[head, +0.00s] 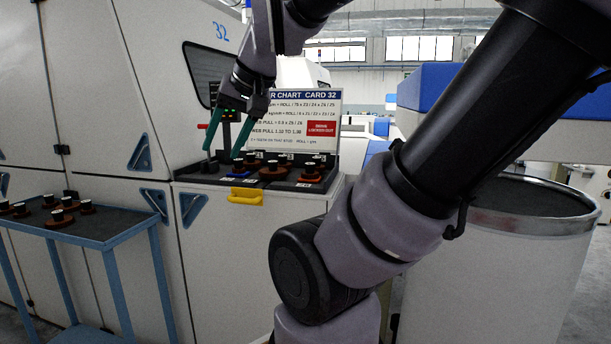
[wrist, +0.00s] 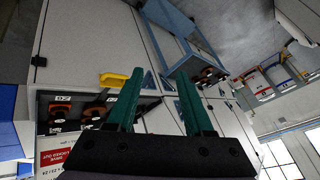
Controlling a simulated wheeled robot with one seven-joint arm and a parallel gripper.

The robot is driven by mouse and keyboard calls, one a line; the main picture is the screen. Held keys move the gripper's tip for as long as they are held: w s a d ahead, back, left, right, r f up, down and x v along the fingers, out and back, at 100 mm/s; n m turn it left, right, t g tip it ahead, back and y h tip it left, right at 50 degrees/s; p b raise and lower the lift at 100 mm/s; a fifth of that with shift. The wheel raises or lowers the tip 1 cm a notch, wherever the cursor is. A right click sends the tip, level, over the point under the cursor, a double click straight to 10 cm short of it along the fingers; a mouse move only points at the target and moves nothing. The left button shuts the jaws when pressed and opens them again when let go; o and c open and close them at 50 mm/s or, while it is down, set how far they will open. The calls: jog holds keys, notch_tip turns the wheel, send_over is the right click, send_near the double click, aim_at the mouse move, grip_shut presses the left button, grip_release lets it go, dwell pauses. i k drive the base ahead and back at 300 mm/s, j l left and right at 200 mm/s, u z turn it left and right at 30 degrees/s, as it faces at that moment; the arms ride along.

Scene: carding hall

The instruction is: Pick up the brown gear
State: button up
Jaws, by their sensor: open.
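Several brown gears with black hubs stand in the dark tray (head: 215,180) on top of the white cabinet; a large brown gear (head: 275,174) and another brown gear (head: 309,181) show there. I cannot tell which one the task means. In the wrist view, two brown gears, one at the left (wrist: 60,112) and one beside it (wrist: 96,110), lie left of the fingers. More brown gears, such as this gear (head: 60,219), stand on the blue cart (head: 110,229). My gripper (head: 222,152) has two green fingers spread apart and empty, above the tray's left part.
A chart board (head: 305,115) stands behind the tray. A yellow handle (head: 246,197) sticks out from the cabinet front. A large white can (head: 500,270) stands at the right. The cart's dark top has bare room between its gears.

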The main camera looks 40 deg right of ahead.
aim_at(309, 173)
jog(key=i+l, duration=0.1)
jog(key=l, duration=0.3)
jog(key=i+l, duration=0.1)
jog(key=l, duration=0.3)
jog(key=i+l, duration=0.1)
jog(key=l, duration=0.3)
jog(key=i+l, duration=0.1)
jog(key=l, duration=0.3)
